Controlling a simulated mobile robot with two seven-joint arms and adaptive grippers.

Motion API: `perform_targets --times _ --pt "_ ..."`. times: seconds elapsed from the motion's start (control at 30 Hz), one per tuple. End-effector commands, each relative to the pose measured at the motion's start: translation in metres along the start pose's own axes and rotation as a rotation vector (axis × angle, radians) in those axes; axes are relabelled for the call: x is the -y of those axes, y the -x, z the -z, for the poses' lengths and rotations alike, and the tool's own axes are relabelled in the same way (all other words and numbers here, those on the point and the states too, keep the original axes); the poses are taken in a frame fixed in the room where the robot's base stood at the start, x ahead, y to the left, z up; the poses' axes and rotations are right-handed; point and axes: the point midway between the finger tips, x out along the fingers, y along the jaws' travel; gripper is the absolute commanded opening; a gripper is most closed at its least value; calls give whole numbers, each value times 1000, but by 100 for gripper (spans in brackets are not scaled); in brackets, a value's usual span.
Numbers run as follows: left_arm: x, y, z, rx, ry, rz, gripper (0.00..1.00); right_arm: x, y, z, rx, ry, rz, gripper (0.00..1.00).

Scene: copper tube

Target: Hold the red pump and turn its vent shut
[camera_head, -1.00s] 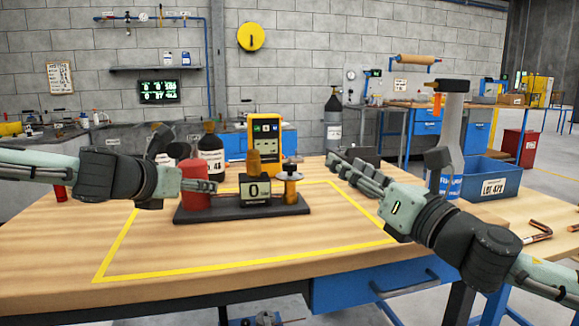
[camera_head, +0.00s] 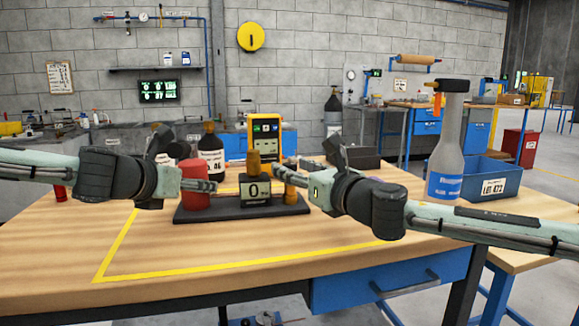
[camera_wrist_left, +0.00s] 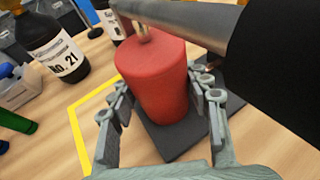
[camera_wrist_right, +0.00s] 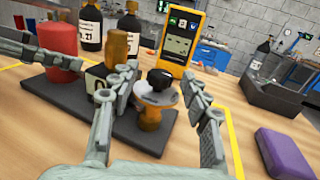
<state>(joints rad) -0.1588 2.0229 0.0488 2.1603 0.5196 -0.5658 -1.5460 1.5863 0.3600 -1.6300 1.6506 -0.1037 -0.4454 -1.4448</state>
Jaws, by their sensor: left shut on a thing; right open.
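The red pump (camera_head: 194,190) is an upright red cylinder at the left end of a dark base (camera_head: 240,212). My left gripper (camera_head: 208,186) is shut on it, with fingers on both sides of the red body (camera_wrist_left: 158,85) in the left wrist view. At the base's right end stands a brass-coloured fitting (camera_wrist_right: 153,98) with a black knob (camera_wrist_right: 160,79), which looks like the vent. My right gripper (camera_wrist_right: 160,95) is open, with its fingers on either side of this fitting; contact cannot be told. In the head view the right gripper (camera_head: 288,178) partly hides the fitting.
A display block (camera_head: 255,190) and a brass-coloured part (camera_wrist_right: 117,46) sit between pump and fitting. Dark bottles (camera_head: 211,150) and a yellow meter (camera_head: 265,138) stand behind. A purple block (camera_wrist_right: 286,152) lies to the right. The table front inside the yellow line is clear.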

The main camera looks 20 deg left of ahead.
Motion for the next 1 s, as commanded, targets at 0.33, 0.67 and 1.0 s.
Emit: perform_targets --times 0.33,0.67,1.0 --pt "0 1 -5 9 -2 -1 0 0 -22 0 0 -1 0 47" --pt "-1 1 -5 10 -3 -2 0 0 -21 0 0 -1 0 28" --pt "-1 1 -5 10 -3 -3 0 0 -21 0 0 0 0 0"
